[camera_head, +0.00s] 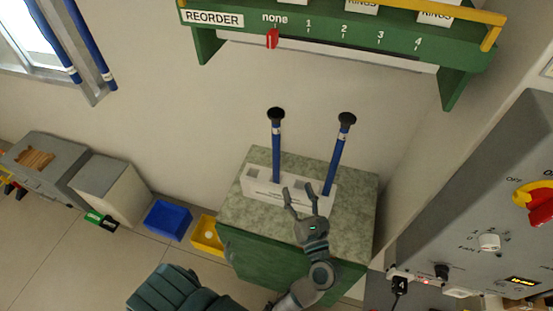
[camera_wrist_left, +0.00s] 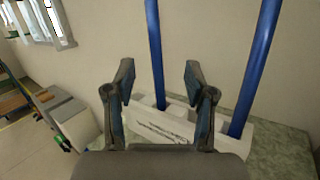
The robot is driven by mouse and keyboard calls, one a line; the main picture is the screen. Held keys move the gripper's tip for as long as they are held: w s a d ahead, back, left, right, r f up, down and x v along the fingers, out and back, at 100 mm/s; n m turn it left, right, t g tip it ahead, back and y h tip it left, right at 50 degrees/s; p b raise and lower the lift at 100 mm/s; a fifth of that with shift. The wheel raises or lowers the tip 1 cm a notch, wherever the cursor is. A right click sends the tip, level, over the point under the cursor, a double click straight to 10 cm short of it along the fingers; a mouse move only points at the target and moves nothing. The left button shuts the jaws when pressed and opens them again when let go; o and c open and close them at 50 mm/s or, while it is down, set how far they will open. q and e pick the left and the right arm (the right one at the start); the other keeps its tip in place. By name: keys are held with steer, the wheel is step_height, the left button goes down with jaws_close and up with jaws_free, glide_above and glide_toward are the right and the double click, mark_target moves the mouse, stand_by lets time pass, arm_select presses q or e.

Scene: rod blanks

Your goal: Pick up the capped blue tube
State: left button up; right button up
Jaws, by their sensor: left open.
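Two long blue tubes with black tops stand in a white holder (camera_head: 290,196). The left tube (camera_head: 276,150) is upright, and the right tube (camera_head: 335,160) tilts slightly to the right in the head view. My left gripper (camera_head: 298,189) is open and empty, its fingers pointing at the holder. In the left wrist view my left gripper (camera_wrist_left: 160,75) has the left tube (camera_wrist_left: 155,45) showing between its fingers, beyond them. The right tube (camera_wrist_left: 257,65) is outside the right finger there. The tube tops are out of the wrist view. My right gripper is not in view.
The holder stands on a green cabinet's speckled top (camera_head: 350,220). A green REORDER shelf (camera_head: 330,30) hangs above on the wall. A grey control panel (camera_head: 480,200) is at right. A blue bin (camera_head: 167,220) and yellow bin (camera_head: 206,235) are on the floor at left.

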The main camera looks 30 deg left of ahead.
arm_select(q)
step_height(320, 180, down, 3)
steer(key=n+g, duration=0.2)
steer(key=p, duration=0.3)
glide_toward(278, 159)
steer(key=shift+g+h, duration=0.3)
steer(key=shift+g, duration=0.1)
steer(key=w+a, duration=0.1)
steer(key=a, duration=0.2)
steer(key=w+a+r, duration=0.1)
steer(key=shift+w+a+r, duration=0.1)
steer(key=shift+w+a, duration=0.55)
steer(key=shift+a, duration=0.15)
steer(key=x, duration=0.1)
steer(key=p+x, duration=0.1)
steer(key=x, duration=0.1)
steer(key=p+x, duration=0.1)
steer(key=shift+w+d, duration=0.2)
steer(key=shift+w, duration=0.3)
steer(key=shift+w+a+f, duration=0.2)
steer(key=shift+a+f, duration=0.1)
steer(key=shift+f, duration=0.05)
jaws_close()
